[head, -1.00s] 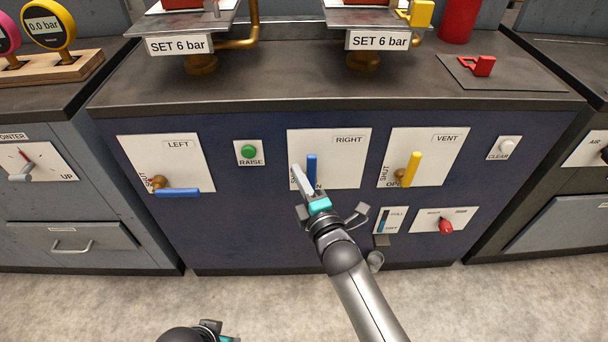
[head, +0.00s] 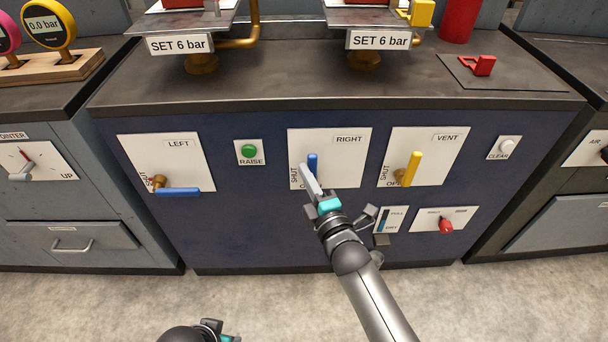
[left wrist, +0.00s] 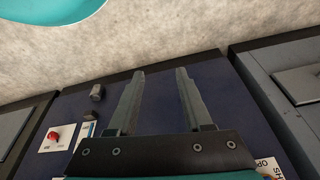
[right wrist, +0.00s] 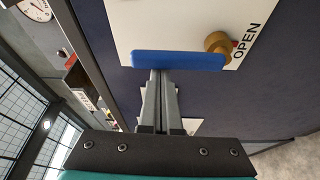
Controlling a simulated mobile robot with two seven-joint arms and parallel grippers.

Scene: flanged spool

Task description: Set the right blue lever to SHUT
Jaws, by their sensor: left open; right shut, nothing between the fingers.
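The right blue lever (head: 313,160) stands upright on the white RIGHT plate (head: 349,147), partly hidden behind my right gripper. In the right wrist view the blue lever (right wrist: 178,60) runs sideways from its brass pivot (right wrist: 217,42), beside the OPEN label. My right gripper (head: 305,168) is shut and empty. Its fingertips (right wrist: 161,74) lie at the lever's left side as the head view has it, close to the free end, and seem to touch it. My left gripper (left wrist: 160,72) is open and empty, low in front of the cabinet.
The left blue lever (head: 178,191) lies level on the LEFT plate. A yellow VENT lever (head: 411,168) stands to the right, and a green RAISE button (head: 249,151) to the left. A red knob (head: 446,225) sits at lower right. The panel between RAISE and RIGHT is bare.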

